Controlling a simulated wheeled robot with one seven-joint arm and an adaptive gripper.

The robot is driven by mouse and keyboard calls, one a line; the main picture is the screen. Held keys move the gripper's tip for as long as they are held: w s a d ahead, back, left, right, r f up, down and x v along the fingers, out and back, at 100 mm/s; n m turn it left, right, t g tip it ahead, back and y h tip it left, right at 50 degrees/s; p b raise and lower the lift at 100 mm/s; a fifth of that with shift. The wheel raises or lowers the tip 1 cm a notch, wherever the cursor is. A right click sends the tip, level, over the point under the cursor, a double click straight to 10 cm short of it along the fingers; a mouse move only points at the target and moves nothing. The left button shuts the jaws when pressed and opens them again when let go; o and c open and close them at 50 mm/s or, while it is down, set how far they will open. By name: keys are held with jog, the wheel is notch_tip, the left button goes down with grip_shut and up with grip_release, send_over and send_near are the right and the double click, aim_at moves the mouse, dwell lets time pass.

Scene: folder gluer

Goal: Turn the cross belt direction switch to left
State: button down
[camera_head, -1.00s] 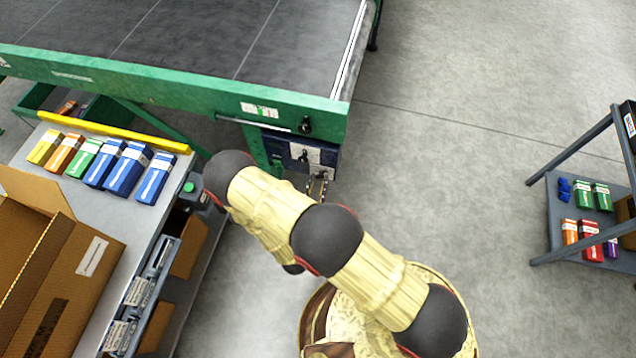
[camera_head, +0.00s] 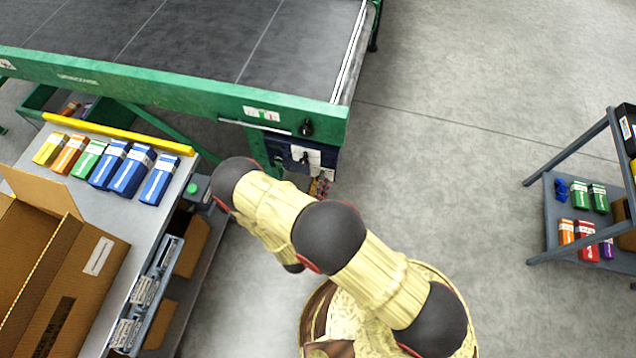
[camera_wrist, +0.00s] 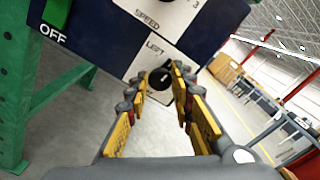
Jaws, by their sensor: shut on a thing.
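The cross belt direction switch (camera_wrist: 160,78) is a round black knob on a white plate with the word LEFT above it, in the wrist view. My gripper (camera_wrist: 160,84) reaches up to the panel with its yellow and dark fingers on either side of the knob, shut on it. Part of the plate's lettering is hidden by the fingers. In the head view the dark blue control panel (camera_head: 298,150) hangs under the belt's green frame. My gripper (camera_head: 319,186) shows there only small, in front of the panel's lower part, largely hidden by my arm.
The speed knob (camera_wrist: 178,4) sits above the switch, and a green part beside OFF lettering is at left. A green frame leg (camera_wrist: 18,90) stands left.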

jog(key=n+p, duration=0.1)
jog(key=n, duration=0.9)
jog(key=shift+a+f, duration=0.1)
jog(key=shift+n, duration=0.4)
jog(key=c, duration=1.6)
grip_release()
jog(key=shift+o, duration=0.2)
jog(key=v, duration=1.2)
